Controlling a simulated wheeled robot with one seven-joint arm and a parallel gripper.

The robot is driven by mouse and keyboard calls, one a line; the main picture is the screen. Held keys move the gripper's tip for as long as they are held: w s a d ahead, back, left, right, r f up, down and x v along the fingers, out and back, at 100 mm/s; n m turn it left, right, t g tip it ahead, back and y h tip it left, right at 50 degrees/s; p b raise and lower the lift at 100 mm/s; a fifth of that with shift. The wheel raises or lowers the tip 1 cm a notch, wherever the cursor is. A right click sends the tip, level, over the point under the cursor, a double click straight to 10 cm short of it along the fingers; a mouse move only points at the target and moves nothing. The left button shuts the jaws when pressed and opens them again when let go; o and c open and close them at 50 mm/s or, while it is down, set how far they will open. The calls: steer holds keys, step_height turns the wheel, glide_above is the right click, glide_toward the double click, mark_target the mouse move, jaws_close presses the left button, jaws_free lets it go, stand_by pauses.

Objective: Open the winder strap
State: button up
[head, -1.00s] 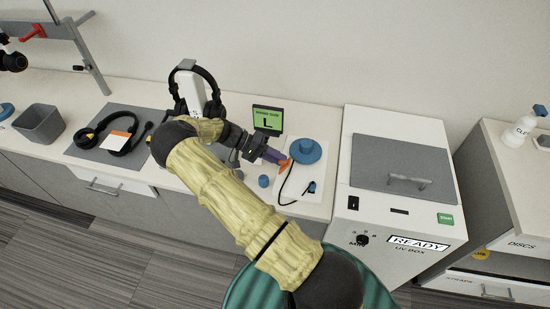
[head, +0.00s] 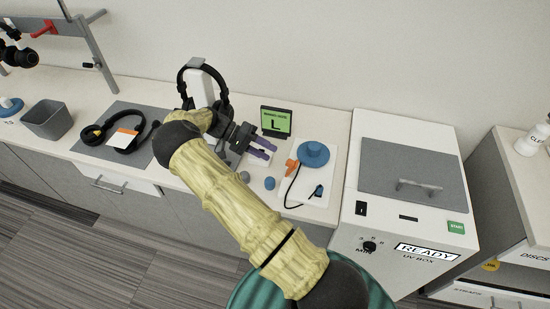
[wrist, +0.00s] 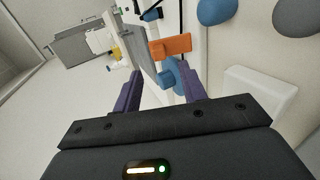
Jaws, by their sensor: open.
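The blue round winder (head: 313,153) sits on a white board (head: 322,174) on the counter. The orange strap (head: 292,168) is at its left side, with a black cable (head: 290,191) curving down from there. In the wrist view the orange strap (wrist: 170,47) and the blue winder (wrist: 172,78) show beyond and between my fingers. My gripper (head: 270,150) is open and empty, its two purple fingers apart, to the left of the strap and clear of it. The wrist view also shows my gripper (wrist: 160,85). I cannot tell whether the strap is fastened.
A green-screened display (head: 276,121) stands just behind my gripper. A headset on a stand (head: 203,85) is behind my arm. The UV box (head: 410,205) is to the right; another headset (head: 122,137) lies left on a grey mat.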

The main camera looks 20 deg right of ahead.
steer(key=shift+w+a+r, duration=0.2)
steer(key=shift+a, duration=0.05)
steer(key=shift+d, duration=0.1)
steer(key=c, duration=0.7)
steer(key=shift+s+d+r+y, duration=0.15)
steer(key=shift+s+y, duration=0.05)
steer(key=shift+y, duration=0.1)
jaws_close()
steer(key=s+a+r+n+t+y, duration=0.3)
steer(key=s+r+n+t+y, duration=0.1)
steer(key=s, duration=0.5)
steer(key=s+a+r+n+t+y, duration=0.3)
steer(key=s+a+r+t+y, duration=0.1)
steer(key=s+r, duration=0.4)
steer(key=s+t+y, duration=0.1)
steer(key=s+t, duration=0.1)
steer(key=shift+s+a+r+n+t, duration=0.25)
steer(key=shift+s+r+n+t, duration=0.05)
steer(key=shift+r+n, duration=0.1)
